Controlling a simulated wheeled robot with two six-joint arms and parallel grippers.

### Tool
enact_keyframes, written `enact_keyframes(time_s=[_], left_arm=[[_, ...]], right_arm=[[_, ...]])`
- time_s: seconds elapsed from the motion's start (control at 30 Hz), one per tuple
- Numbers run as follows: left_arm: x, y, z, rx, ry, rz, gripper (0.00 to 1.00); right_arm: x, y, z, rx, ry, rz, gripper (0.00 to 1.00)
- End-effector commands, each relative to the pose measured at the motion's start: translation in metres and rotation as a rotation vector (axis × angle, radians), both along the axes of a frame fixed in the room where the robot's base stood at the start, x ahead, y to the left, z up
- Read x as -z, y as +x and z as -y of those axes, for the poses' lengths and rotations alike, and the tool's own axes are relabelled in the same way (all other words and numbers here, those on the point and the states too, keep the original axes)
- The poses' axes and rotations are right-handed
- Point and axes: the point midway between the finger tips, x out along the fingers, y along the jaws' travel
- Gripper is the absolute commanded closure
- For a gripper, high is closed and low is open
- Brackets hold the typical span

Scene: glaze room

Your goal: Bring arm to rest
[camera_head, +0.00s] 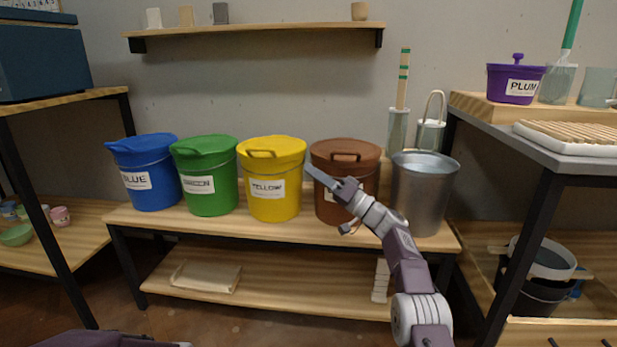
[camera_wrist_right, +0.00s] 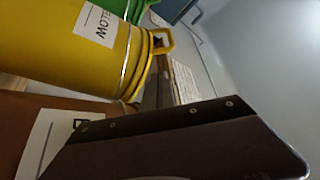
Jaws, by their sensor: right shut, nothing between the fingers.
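My right arm reaches up from the lower right in the head view. Its right gripper (camera_head: 314,172) is shut and empty, in front of the brown bucket (camera_head: 345,153) and just right of the yellow bucket (camera_head: 274,180). I cannot tell whether it touches either one. The brown bucket's label is partly hidden by the gripper. In the right wrist view the yellow bucket (camera_wrist_right: 62,45) appears turned on its side by the camera angle, with the brown bucket (camera_wrist_right: 22,112) below it. My left gripper is not in view.
A green bucket (camera_head: 208,178), a blue bucket (camera_head: 147,175) and an open metal bucket (camera_head: 425,190) share the wooden bench (camera_head: 240,229). A grey-topped table (camera_head: 540,141) stands at right, holding a plum tub (camera_head: 513,83). A wall shelf (camera_head: 250,29) hangs above.

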Motion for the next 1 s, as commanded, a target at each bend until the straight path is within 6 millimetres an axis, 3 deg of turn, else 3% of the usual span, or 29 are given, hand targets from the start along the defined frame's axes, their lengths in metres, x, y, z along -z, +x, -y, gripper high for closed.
enact_keyframes(time_s=[0.13,0.2,0.27,0.37,0.47,0.63,0.8,1.0], left_arm=[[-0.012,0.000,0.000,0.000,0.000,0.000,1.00],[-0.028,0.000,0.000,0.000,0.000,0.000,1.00],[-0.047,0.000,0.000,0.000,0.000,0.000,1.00],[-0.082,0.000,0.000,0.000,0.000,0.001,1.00],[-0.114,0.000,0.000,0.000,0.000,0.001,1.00],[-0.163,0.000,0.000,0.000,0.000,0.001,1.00],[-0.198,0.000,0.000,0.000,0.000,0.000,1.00],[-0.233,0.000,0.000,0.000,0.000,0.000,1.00]], right_arm=[[-0.004,0.003,-0.005,0.000,-0.032,-0.054,1.00],[0.001,0.008,-0.013,0.001,-0.096,-0.159,1.00],[0.011,0.008,-0.022,0.007,-0.179,-0.295,1.00],[0.041,-0.014,-0.029,0.031,-0.364,-0.569,1.00],[0.075,-0.063,-0.019,0.072,-0.560,-0.814,1.00],[0.110,-0.186,0.024,0.158,-0.906,-1.106,1.00],[0.116,-0.297,0.071,0.221,-1.188,-1.217,1.00],[0.106,-0.398,0.111,0.247,-1.434,-1.222,1.00]])
